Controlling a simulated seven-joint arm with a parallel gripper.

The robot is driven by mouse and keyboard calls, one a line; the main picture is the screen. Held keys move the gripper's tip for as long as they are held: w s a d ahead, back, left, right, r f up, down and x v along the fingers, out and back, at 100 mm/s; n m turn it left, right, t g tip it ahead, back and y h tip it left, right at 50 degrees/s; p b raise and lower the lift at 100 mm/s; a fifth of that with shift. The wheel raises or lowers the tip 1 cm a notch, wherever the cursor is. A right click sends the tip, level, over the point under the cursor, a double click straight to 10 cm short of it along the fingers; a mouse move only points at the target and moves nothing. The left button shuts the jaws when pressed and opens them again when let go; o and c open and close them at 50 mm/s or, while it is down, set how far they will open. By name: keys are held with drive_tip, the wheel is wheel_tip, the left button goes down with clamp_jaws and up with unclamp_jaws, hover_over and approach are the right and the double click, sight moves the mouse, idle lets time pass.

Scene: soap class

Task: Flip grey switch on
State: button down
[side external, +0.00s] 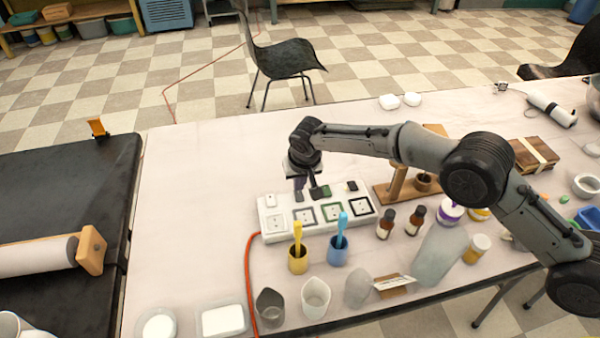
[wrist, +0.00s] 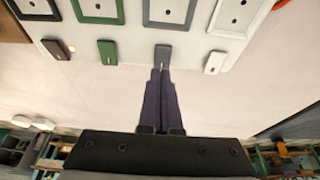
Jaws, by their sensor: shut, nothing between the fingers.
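A white power strip (side external: 268,228) lies on the table, with framed sockets and a row of coloured switches. The grey switch (wrist: 162,57) is in the wrist view, between the green switch (wrist: 107,52) and the white switch (wrist: 214,62). My gripper (wrist: 160,72) is shut and empty. Its fingertips are at the near end of the grey switch and seem to touch it or almost touch it. In the side view my gripper (side external: 299,190) is low over the strip's back edge and partly hides the switches. The grey switch's tilt is unclear.
A black switch (wrist: 55,49) is beside the green one. A yellow cup (side external: 298,263) and a blue cup (side external: 338,255) stand in front of the strip, with brown bottles (side external: 386,223) to the right. A wooden stand (side external: 397,185) is close right. The table left of the strip is clear.

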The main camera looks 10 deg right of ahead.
drive_tip(key=shift+w+f, duration=0.1)
drive_tip(key=shift+f, duration=0.35)
drive_tip(key=shift+w+f, duration=0.1)
drive_tip(key=shift+f, duration=0.15)
idle(0.3)
drive_tip(key=shift+s, duration=0.85)
drive_tip(key=shift+r, duration=0.1)
drive_tip(key=shift+r, duration=0.25)
drive_tip(key=v, duration=1.3)
drive_tip(key=shift+w+r, duration=0.15)
drive_tip(key=shift+r, duration=0.15)
